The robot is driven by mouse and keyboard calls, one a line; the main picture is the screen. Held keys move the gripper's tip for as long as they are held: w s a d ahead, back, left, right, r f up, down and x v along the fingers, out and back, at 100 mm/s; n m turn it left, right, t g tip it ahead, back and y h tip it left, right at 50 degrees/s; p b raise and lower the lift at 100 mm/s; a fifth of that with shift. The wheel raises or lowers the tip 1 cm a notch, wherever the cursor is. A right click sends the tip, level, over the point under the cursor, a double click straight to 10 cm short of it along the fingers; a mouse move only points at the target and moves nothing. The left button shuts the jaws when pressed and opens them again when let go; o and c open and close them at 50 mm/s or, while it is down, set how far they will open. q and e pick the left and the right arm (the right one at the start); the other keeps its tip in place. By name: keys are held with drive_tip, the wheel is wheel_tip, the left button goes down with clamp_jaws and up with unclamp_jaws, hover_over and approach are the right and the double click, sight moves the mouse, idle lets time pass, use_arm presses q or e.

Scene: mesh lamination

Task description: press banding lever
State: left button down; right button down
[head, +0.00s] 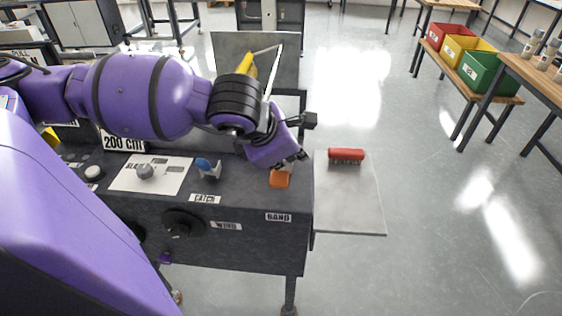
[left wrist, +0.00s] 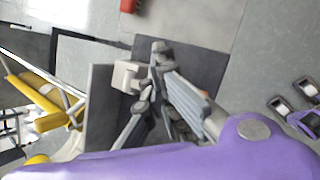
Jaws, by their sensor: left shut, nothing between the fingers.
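The orange banding lever (head: 279,180) sits at the right end of the dark machine bench (head: 240,235), just behind the "BAND" label (head: 278,217). My left gripper (head: 296,160) is shut and empty, pointing down just above and behind the lever. I cannot tell whether it touches the lever. My right gripper is in neither view.
A blue catch lever (head: 208,168), a grey knob (head: 145,171) and a black wind knob (head: 182,225) are on the bench. A grey side plate (head: 350,205) with a red roller (head: 346,155) adjoins its right end. Open floor lies to the right.

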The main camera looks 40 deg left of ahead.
use_arm(q)
drive_tip(key=shift+s+f, duration=0.1)
drive_tip(key=shift+f, duration=0.25)
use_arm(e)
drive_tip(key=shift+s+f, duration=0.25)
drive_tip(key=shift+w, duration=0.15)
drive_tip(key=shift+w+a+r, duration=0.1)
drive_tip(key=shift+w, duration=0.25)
